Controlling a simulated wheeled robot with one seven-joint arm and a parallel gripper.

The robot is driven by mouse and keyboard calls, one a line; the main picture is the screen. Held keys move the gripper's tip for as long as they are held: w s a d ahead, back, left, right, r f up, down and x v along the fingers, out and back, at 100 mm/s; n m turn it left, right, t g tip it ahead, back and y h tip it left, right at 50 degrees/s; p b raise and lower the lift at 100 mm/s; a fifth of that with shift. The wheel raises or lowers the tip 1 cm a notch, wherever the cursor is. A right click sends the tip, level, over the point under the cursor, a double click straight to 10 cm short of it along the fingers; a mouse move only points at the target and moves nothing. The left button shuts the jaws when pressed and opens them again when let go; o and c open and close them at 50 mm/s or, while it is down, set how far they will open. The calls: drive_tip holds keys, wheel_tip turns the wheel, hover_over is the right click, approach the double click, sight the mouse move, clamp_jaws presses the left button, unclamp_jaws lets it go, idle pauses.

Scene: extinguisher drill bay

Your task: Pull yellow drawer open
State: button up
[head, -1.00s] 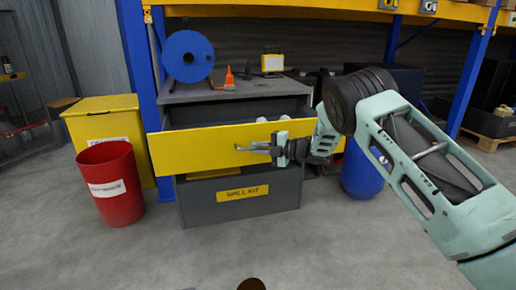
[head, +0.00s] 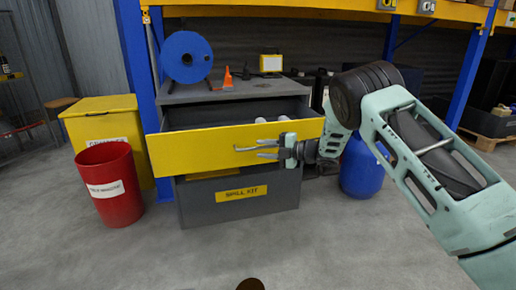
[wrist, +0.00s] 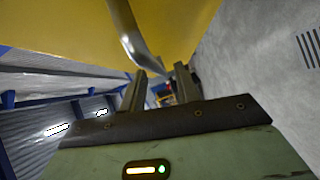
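The yellow drawer front (head: 195,153) stands out from the grey cabinet, and the drawer is open, with its inside showing from above. A thin metal handle (head: 243,149) runs across the front; it also shows in the wrist view (wrist: 128,30). My gripper (head: 266,149) is at the handle's right end, its two fingers spread apart, one above and one below the handle's level. In the wrist view the fingers (wrist: 160,75) have a clear gap. Whether either finger touches the handle cannot be told.
White rolls (head: 262,121) lie in the drawer. A blue reel (head: 187,57) and an orange cone (head: 228,79) stand on the cabinet top. A red bin (head: 110,188) and yellow box (head: 88,130) stand left, a blue drum (head: 360,175) right.

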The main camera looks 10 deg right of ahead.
drive_tip(key=p+v, duration=0.2)
drive_tip(key=v, duration=1.2)
drive_tip(key=shift+d, duration=0.15)
drive_tip(key=shift+s, duration=0.1)
